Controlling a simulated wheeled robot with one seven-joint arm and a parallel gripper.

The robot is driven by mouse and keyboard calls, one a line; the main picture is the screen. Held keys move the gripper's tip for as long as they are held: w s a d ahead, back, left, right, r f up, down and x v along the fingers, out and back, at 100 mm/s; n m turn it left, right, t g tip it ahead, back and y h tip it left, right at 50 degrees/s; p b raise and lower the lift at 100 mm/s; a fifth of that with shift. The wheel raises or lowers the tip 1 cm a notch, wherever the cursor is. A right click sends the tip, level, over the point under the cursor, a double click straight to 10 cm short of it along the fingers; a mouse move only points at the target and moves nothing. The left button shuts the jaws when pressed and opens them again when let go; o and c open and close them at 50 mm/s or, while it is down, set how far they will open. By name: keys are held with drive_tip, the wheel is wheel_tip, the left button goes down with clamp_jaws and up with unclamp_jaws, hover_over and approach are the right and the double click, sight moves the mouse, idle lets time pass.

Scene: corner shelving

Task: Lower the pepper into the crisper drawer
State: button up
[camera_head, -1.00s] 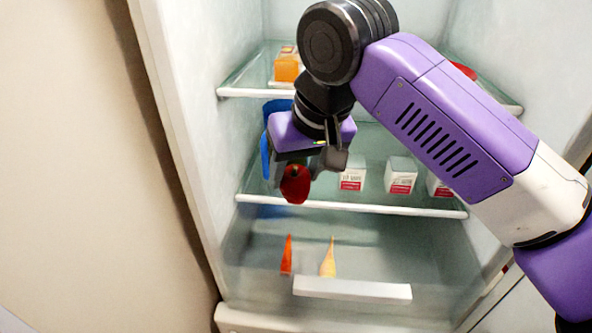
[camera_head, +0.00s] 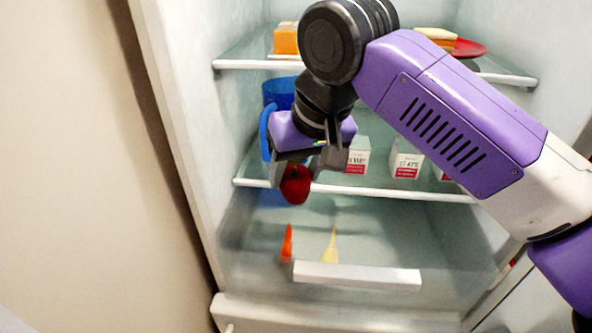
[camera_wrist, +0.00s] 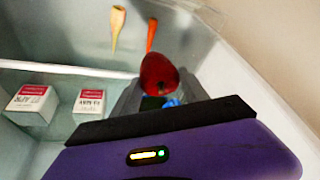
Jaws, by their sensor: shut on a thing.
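My gripper (camera_head: 300,168) is shut on a red pepper (camera_head: 295,186), which hangs below the fingers in the head view. In the wrist view the pepper (camera_wrist: 158,75) sits between the fingertips. The crisper drawer (camera_head: 357,276) is the clear bin at the bottom of the fridge, with a white handle bar at its front. The pepper is above the drawer, toward its left side, near the front edge of the middle shelf in the head view. An orange carrot (camera_head: 287,244) and a pale yellow carrot (camera_head: 330,246) are in the drawer.
The middle shelf's white front edge (camera_head: 400,193) runs close behind the pepper. The upper shelf holds an orange box (camera_head: 286,40) and a red plate (camera_head: 468,48). The drawer's right part looks clear.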

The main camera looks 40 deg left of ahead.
wheel_tip(320, 180, down, 17)
drive_tip(key=b, duration=0.4)
drive_tip(key=shift+f, duration=0.15)
idle(2.9)
drive_tip(key=shift+f+b, duration=0.4)
drive_tip(key=shift+f, duration=1.1)
idle(1.2)
drive_tip(key=o, duration=1.4)
drive_tip(key=shift+r, duration=0.15)
